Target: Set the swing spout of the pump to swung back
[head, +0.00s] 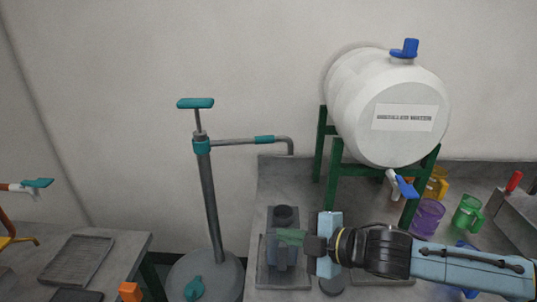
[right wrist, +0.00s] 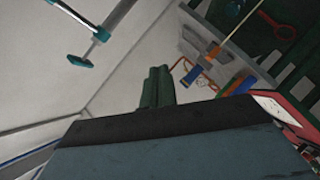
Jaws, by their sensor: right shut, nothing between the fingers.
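The pump (head: 208,185) stands on a round grey base on the floor left of the bench, with a teal T-handle (head: 196,103) on top. Its swing spout (head: 240,142) reaches out to the right, with a teal sleeve (head: 264,139) and a downturned end over the bench's left edge. Part of the pump (right wrist: 101,34) shows at the upper left of the right wrist view. My right gripper (head: 288,237) is shut and empty, below the spout and apart from it, over the bench. Its green fingers (right wrist: 157,86) are together in the right wrist view. My left gripper is not in view.
A white water barrel (head: 365,100) sits on a green stand (head: 334,170) right of the spout. Purple (head: 428,214) and green (head: 468,212) mugs stand below it. A dark device (head: 284,214) is beside my right gripper. Another bench (head: 110,246) is at left.

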